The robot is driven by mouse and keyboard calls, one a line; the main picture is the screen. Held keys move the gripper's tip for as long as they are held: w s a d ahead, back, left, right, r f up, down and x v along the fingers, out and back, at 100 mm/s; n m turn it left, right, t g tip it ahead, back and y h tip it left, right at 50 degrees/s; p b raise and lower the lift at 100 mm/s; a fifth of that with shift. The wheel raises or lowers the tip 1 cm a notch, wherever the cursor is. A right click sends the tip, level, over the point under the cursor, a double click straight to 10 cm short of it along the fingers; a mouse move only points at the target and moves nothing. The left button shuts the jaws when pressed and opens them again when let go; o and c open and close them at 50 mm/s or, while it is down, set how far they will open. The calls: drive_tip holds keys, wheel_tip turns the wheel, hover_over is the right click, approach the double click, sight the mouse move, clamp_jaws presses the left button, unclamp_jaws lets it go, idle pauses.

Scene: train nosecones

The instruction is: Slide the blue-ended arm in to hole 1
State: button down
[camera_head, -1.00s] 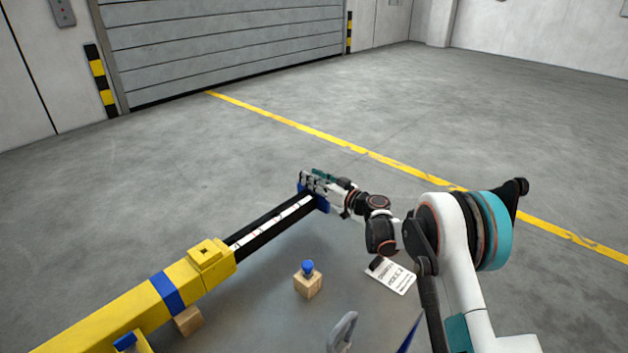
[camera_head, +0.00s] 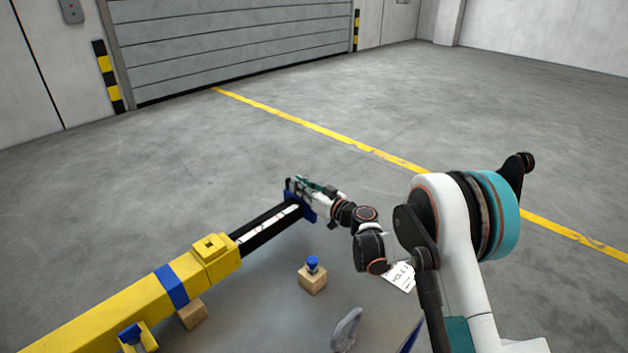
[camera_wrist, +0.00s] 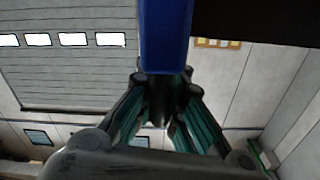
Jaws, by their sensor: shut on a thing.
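The sliding arm (camera_head: 262,226) is a dark bar with a white marked strip along its top. Its far end carries a blue end piece (camera_head: 308,211). The bar runs into a yellow beam (camera_head: 130,304) with a raised collar at its mouth. My gripper (camera_head: 297,190) is shut on the blue end. In the wrist view the blue end (camera_wrist: 164,35) stands between my gripper's fingers (camera_wrist: 165,85), with the dark bar behind it at upper right. The fingertips' exact contact is partly hidden. The number of the hole is not readable on the beam.
A wooden block with a blue knob (camera_head: 312,277) stands on the grey surface right of the beam. A white label card (camera_head: 401,276) lies partly behind my arm. The floor beyond is clear.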

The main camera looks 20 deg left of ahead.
sight(275, 215)
drive_tip(key=s+a, duration=0.1)
drive_tip(key=s, duration=0.2)
drive_tip(key=s+a, duration=0.1)
drive_tip(key=s, duration=0.2)
drive_tip(key=s+a+b, duration=0.1)
drive_tip(key=s+a, duration=0.1)
drive_tip(key=s, duration=0.2)
drive_tip(key=shift+f, duration=0.15)
drive_tip(key=c, duration=1.7)
unclamp_jaws()
drive_tip(key=shift+w, duration=0.1)
drive_tip(key=shift+o, duration=0.2)
wheel_tip(275, 215, up, 10)
